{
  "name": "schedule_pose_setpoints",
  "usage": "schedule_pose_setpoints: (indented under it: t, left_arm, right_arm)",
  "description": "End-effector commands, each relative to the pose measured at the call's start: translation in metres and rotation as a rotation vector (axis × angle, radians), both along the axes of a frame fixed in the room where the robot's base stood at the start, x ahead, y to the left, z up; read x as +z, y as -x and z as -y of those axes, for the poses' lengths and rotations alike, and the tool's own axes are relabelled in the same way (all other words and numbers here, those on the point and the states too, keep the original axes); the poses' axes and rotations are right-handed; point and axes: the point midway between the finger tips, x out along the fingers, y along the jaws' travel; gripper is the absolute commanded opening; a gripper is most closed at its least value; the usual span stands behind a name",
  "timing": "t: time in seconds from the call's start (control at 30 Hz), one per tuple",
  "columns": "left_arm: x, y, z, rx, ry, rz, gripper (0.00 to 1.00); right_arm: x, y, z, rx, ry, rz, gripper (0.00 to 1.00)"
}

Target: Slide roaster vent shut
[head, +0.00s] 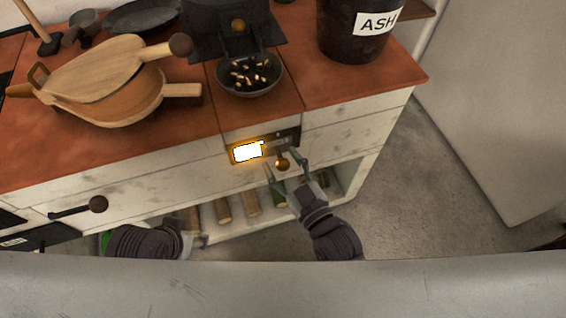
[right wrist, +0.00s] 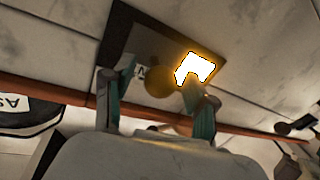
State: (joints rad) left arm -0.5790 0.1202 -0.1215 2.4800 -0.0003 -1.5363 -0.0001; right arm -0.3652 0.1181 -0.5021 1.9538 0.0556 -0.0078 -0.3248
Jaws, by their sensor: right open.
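The roaster vent is a dark plate (head: 290,137) on the white cabinet front. Its opening (head: 247,152) glows bright yellow-white at the left side of the plate. A round brass knob (head: 282,164) sits to the right of the glow. My right gripper (head: 284,163) is open, with its fingers on either side of the knob. In the right wrist view the knob (right wrist: 160,82) lies between the fingertips, and the glowing opening (right wrist: 197,67) is behind the right finger. I cannot tell whether a finger touches the knob. Part of my left arm shows at the lower left; its fingers cannot be made out.
A pan of pale pieces (head: 249,76) stands on the red-brown counter above the vent. Wooden bellows (head: 105,80) lie to its left, and a black ash bucket (head: 350,30) stands to its right. Logs (head: 251,203) lie on the shelf below. Floor is free at the right.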

Motion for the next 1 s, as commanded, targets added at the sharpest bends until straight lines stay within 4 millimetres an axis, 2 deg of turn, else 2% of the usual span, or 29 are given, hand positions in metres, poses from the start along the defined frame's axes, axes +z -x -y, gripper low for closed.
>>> schedule_pose_setpoints:
  t: [0.2,0.5,0.57,0.83,1.0]
  left_arm:
    - [0.0,-0.001,0.001,-0.001,0.001,0.005,0.53]
    - [0.0,-0.001,0.001,-0.001,0.001,0.004,0.53]
    - [0.0,-0.001,0.001,-0.001,0.001,0.004,0.53]
    - [0.003,-0.001,0.001,-0.002,0.002,0.001,0.53]
    - [0.019,0.005,0.0,0.001,-0.004,-0.028,0.53]
  right_arm:
    - [0.0,0.0,0.0,0.0,-0.001,0.0,0.57]
    - [0.0,0.0,0.0,0.0,0.0,0.0,0.07]
    - [0.0,0.0,0.0,0.0,0.0,0.0,0.0]
    - [0.001,0.001,-0.003,0.0,-0.002,-0.001,0.0]
    - [0.005,0.011,-0.033,0.0,-0.006,-0.006,0.0]
